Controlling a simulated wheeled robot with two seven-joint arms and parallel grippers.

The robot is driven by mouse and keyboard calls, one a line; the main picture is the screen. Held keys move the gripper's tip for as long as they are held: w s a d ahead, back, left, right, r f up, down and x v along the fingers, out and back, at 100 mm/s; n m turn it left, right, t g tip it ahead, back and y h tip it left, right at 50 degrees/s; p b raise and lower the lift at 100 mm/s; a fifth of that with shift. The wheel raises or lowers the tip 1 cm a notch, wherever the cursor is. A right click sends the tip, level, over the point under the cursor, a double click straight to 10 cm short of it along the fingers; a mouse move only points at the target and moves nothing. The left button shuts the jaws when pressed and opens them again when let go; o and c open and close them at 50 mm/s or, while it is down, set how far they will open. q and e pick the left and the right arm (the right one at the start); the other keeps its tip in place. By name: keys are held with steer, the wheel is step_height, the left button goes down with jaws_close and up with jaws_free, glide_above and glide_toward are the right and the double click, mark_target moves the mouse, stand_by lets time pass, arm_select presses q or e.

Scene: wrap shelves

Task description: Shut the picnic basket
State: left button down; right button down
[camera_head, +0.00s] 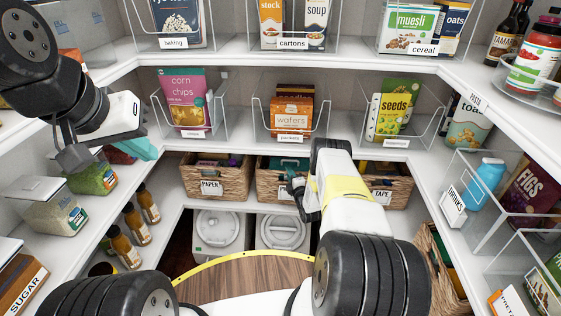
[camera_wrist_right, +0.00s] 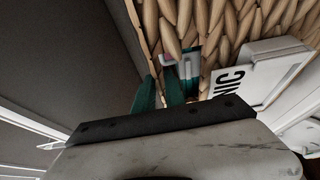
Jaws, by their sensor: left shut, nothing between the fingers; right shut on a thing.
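The picnic basket (camera_head: 266,184) is the middle wicker basket on the low shelf, with a teal item showing inside. Its woven wall (camera_wrist_right: 225,25) and a white label ending in "NIC" (camera_wrist_right: 255,85) show in the right wrist view. My right gripper (camera_head: 297,187) is at the basket's front and shut on it; the exact contact is partly hidden. Its teal fingers (camera_wrist_right: 162,92) meet the woven edge in the right wrist view. My left gripper (camera_head: 143,148) is shut and empty, high at the left above the side shelf, away from the basket.
A PAPER basket (camera_head: 215,182) stands to the left and a TAPE basket (camera_head: 391,187) to the right. White-lidded bins (camera_head: 220,228) stand below. Clear trays of packets line the shelf above. Jars and bottles (camera_head: 147,204) crowd the left shelf. A round wooden top (camera_head: 240,278) is in front.

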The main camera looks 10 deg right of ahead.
steer(key=c, duration=1.7)
jaws_free()
steer(key=shift+w+d, duration=0.1)
steer(key=s, duration=0.5)
steer(key=s+d, duration=0.1)
steer(key=s, duration=0.1)
steer(key=shift+s, duration=0.35)
